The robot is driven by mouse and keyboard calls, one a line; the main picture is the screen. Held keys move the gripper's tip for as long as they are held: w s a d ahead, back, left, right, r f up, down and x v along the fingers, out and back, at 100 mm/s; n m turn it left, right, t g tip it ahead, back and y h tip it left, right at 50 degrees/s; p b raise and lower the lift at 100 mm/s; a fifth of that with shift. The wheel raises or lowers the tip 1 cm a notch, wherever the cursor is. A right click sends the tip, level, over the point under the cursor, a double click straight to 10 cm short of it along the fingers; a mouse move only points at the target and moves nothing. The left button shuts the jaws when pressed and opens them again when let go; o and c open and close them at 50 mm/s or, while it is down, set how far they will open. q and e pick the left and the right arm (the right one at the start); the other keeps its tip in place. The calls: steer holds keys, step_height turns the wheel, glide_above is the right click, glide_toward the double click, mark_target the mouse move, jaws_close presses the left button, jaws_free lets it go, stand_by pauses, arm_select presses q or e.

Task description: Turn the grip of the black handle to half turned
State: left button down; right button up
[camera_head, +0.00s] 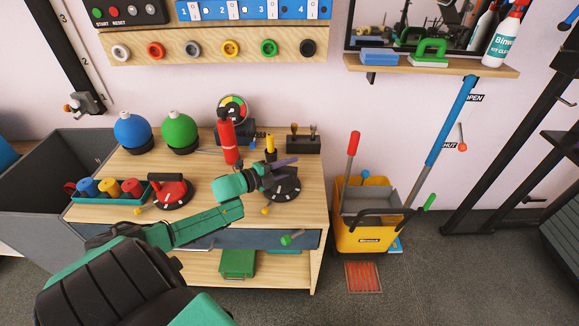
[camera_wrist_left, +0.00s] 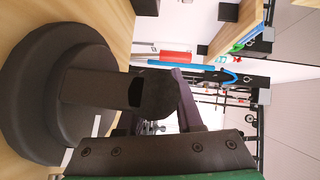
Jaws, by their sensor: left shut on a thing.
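The black handle (camera_head: 284,190) has a round black base near the front right of the wooden workbench. It shows large in the left wrist view (camera_wrist_left: 40,95), where a flat black arm runs from the base to a rounded black grip (camera_wrist_left: 157,92). My left gripper (camera_head: 284,169) is at the handle, shut on its grip, with a dark purplish finger (camera_wrist_left: 187,100) along the grip's far side. The other finger is mostly hidden, and the gripper covers part of the handle in the head view. My right gripper is not in view.
A red handle (camera_head: 171,191) on a black base stands left of my arm. A red cylinder (camera_head: 227,142), a gauge (camera_head: 233,109) and a dark block with small levers (camera_head: 292,144) stand behind the gripper. A yellow bucket (camera_head: 362,236) stands right of the workbench (camera_head: 125,170).

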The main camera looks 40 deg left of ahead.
arm_select(q)
steer(key=shift+a+r+n+y+p, duration=0.1)
steer(key=shift+r+n+y+p, duration=0.1)
steer(key=shift+n+y+p, duration=0.6)
steer(key=shift+a+n+t+y+p, duration=0.15)
steer(key=shift+n+t+y+p, duration=0.3)
steer(key=shift+y+p, duration=0.45)
steer(key=shift+a+f+n+y+p, duration=0.2)
steer(key=shift+n+y+p, duration=0.15)
steer(key=shift+n+y, duration=0.5)
steer(key=shift+a+n+g+y, duration=0.2)
steer(key=shift+n+y, duration=0.35)
steer(key=shift+y, duration=0.45)
steer(key=shift+a+n+g+y, duration=0.1)
steer(key=shift+a+n+y, duration=0.1)
steer(key=shift+n+y, duration=0.55)
steer(key=c, duration=0.6)
jaws_free()
